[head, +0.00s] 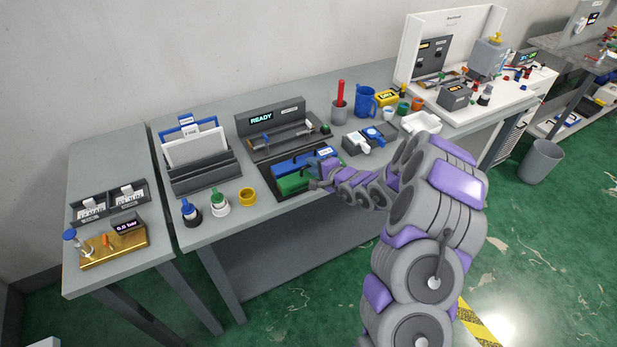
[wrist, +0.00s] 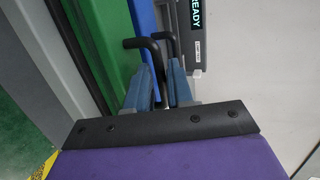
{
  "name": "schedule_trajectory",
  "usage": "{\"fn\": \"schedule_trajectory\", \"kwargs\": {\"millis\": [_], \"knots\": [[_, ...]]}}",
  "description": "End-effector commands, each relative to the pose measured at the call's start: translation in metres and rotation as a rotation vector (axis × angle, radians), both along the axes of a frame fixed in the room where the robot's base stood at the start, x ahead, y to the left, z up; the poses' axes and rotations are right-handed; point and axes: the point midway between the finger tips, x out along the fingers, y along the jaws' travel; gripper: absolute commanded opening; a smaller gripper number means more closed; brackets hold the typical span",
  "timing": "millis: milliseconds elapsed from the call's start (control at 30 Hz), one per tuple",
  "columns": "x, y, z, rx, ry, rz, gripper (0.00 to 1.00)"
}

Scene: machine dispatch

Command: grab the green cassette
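The green cassette (head: 294,183) lies in the dark recess at the bench's front edge, in front of the blue cassette (head: 298,163). In the wrist view the green cassette (wrist: 103,35) is a long green face at left, with the blue cassette (wrist: 146,20) beside it. My gripper (head: 317,178) is at the right end of the green cassette. In the wrist view my gripper's blue-grey fingers (wrist: 162,68) stand close together around a bent black handle (wrist: 150,43). Whether they clamp the handle, and which cassette it belongs to, I cannot tell.
Behind the cassettes stands a grey device with a READY display (head: 262,119). A yellow ring (head: 247,196) and small bottles (head: 219,201) are at left. A blue and white item (head: 370,138) and a grey cup with a red stick (head: 339,112) are at right.

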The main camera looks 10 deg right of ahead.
Motion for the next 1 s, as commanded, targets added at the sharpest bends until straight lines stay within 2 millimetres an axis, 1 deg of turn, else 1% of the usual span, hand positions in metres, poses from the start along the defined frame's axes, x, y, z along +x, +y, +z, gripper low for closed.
{"fn": "schedule_trajectory", "kwargs": {"millis": [33, 133, 400, 633, 833, 1000], "knots": [[0.005, 0.002, -0.003, -0.003, -0.001, 0.000, 0.21], [0.011, 0.008, -0.006, -0.003, 0.000, -0.001, 0.21], [0.013, 0.022, -0.006, -0.013, 0.000, -0.001, 0.21], [0.013, 0.015, -0.006, -0.007, 0.000, 0.000, 0.00], [0.013, 0.009, -0.006, -0.001, 0.001, -0.002, 0.00], [0.013, 0.013, -0.006, -0.005, 0.001, -0.003, 0.00]]}}
